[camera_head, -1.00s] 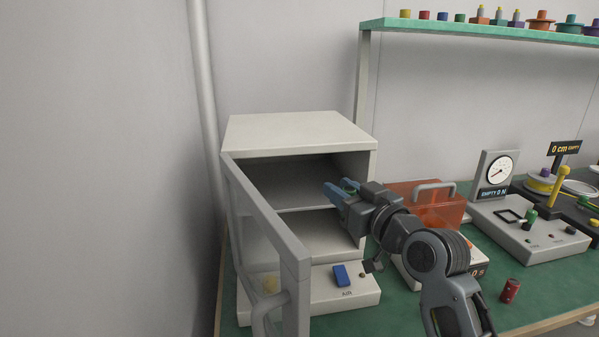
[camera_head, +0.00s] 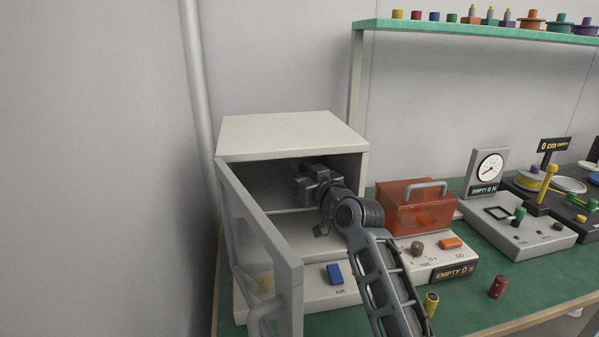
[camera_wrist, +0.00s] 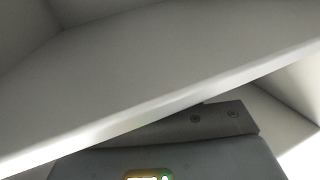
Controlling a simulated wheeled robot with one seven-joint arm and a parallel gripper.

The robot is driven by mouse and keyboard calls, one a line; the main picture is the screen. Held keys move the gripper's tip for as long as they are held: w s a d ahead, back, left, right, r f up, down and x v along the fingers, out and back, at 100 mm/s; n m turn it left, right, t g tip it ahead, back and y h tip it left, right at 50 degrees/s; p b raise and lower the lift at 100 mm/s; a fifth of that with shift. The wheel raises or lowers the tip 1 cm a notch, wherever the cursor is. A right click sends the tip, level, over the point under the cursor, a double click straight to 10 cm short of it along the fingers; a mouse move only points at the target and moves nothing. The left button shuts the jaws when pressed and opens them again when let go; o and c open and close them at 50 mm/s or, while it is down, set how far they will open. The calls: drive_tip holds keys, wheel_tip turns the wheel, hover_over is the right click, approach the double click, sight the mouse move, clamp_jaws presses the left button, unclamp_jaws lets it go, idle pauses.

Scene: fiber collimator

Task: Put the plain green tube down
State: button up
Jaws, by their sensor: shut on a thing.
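My gripper (camera_head: 292,174) is inside the white open-fronted cabinet (camera_head: 290,133), in its upper compartment above the middle shelf (camera_head: 285,212). Its blue fingertips point to the back left and are shut on the plain green tube. The tube itself is hidden in both current views, so I cannot tell whether it touches the shelf. In the wrist view a pale shelf board (camera_wrist: 170,75) with a straight edge crosses the picture, and a grey part of my gripper fills the bottom.
The cabinet's framed door (camera_head: 258,245) stands open at the left front. A blue AIR switch (camera_head: 335,274) is on its base. An orange cover (camera_head: 410,207) with a handle stands close at the right. A red tube (camera_head: 498,287) and a yellow-and-black tube (camera_head: 431,303) stand on the green table.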

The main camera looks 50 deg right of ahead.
drive_tip(key=shift+f, duration=0.2)
drive_tip(key=o, duration=1.1)
drive_tip(key=shift+c, duration=0.2)
drive_tip(key=shift+r, duration=0.1)
drive_tip(key=shift+r, duration=0.1)
drive_tip(key=b+v, duration=0.1)
drive_tip(key=v, duration=1.1)
